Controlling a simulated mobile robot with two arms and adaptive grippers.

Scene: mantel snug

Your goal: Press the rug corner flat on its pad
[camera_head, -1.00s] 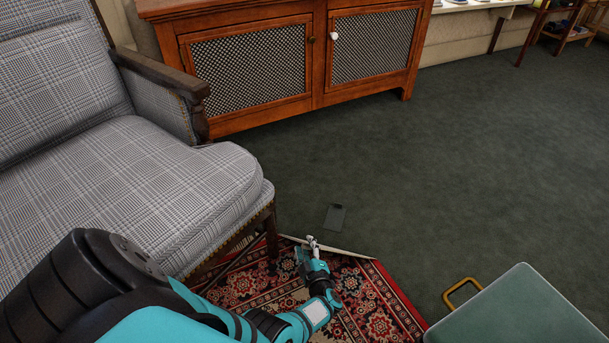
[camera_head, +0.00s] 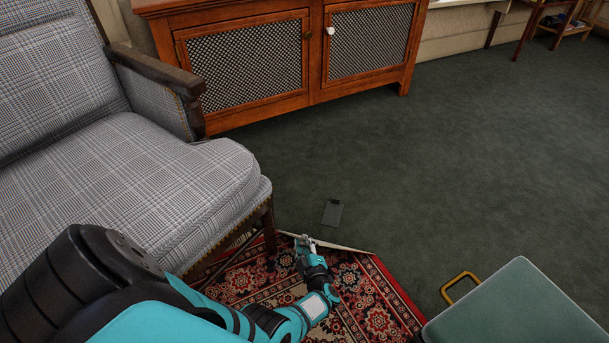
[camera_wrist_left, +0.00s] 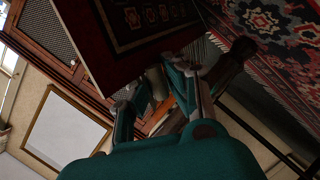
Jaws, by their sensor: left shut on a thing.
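The patterned red rug (camera_head: 362,300) lies beside the armchair, and its far edge is lifted, showing as a pale strip (camera_head: 345,247). A small dark grey pad (camera_head: 333,212) lies flat on the carpet just beyond that edge. My left gripper (camera_head: 303,242) is at the lifted edge, shut on the rug, short of the pad and to its left. The left wrist view shows a raised dark red part of the rug (camera_wrist_left: 135,40) by the left gripper's fingers (camera_wrist_left: 158,88); the exact contact is hard to see. My right gripper is not in view.
A plaid armchair (camera_head: 130,175) stands close on the left, its front leg (camera_head: 269,235) near my gripper. A green case (camera_head: 515,310) with a brass-coloured handle (camera_head: 459,287) is at the lower right. A wooden cabinet (camera_head: 258,65) stands behind. Open carpet (camera_head: 480,170) lies to the right.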

